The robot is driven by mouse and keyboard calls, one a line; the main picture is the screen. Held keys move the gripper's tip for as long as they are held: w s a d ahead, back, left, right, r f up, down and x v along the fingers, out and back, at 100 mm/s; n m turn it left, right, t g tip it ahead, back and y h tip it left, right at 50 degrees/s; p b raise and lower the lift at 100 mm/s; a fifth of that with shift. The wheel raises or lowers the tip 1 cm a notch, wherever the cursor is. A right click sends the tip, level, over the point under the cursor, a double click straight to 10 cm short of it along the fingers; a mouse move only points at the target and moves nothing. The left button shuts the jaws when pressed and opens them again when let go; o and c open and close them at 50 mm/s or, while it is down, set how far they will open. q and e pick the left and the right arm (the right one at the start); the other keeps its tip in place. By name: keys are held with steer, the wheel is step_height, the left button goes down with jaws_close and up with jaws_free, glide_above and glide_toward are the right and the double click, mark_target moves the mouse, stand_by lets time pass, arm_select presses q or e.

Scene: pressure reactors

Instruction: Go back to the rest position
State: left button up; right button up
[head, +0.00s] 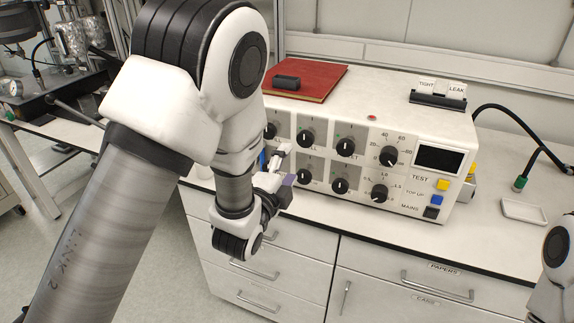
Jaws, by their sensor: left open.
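My left arm comes in from the left and bends down in front of the bench. My left gripper (284,172) is small in the view, near the left part of the white control box's front panel (318,160). It is open, and I see nothing held in it. Part of the gripper is hidden behind my wrist, and I cannot tell whether it touches the panel. At the right edge only a piece of my right arm shows; the right gripper is out of view.
A red book (318,78) with a black cylinder (286,82) lies on the box, beside a card holder (438,99) marked TIGHT and LEAK. A white tray (523,211) and green-tipped hose (520,183) are at right. Drawers (405,285) are below. Metal apparatus (72,40) stands at left.

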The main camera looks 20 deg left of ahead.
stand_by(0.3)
arm_select(q)
steer(key=s+a+f+n+g, duration=0.1)
steer(key=s+f+n+g, duration=0.3)
steer(key=f, duration=0.6)
steer(key=s+a+f+m+g+y, duration=0.1)
steer(key=s+a+f+g, duration=0.1)
steer(key=s+f, duration=0.6)
steer(key=s+a+f+n+g, duration=0.1)
steer(key=s+f+n+g, duration=0.15)
steer(key=f, duration=0.95)
steer(key=s+f+n+g, duration=0.3)
steer(key=s+n+g, duration=0.2)
steer(key=s, duration=0.4)
steer(key=s+f+n+g, duration=0.4)
steer(key=s+n, duration=0.3)
steer(key=s, duration=0.3)
steer(key=shift+s+g+h, duration=0.15)
steer(key=shift+g+h, duration=0.15)
steer(key=shift+g, duration=0.05)
